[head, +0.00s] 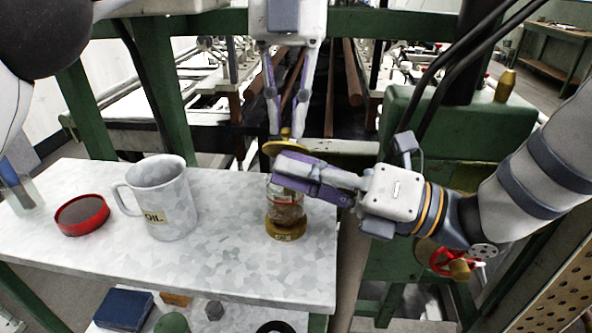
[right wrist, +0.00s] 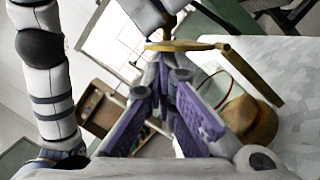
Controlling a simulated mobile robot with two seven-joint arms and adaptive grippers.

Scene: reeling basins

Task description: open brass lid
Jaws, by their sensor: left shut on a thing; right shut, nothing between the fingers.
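The brass lid (head: 283,147) is a round disc above the glass jar (head: 287,207), which has a brass base and stands near the right end of the table. My left gripper (head: 287,132) comes down from above and is shut on the lid's top. The right wrist view shows the lid nearly edge-on (right wrist: 178,47), with a brass bar sloping down from its right side. My right gripper (head: 279,172) is shut and empty, just below the lid, and hides the jar's upper part in the head view. I cannot tell whether it touches the jar.
On the marbled table (head: 230,270) stand a mug labelled OIL (head: 171,205) and a red round dish (head: 82,215) to the left. A blue box (head: 123,309) lies on a lower shelf. Green machine frames stand behind and to the right. The table's front middle is clear.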

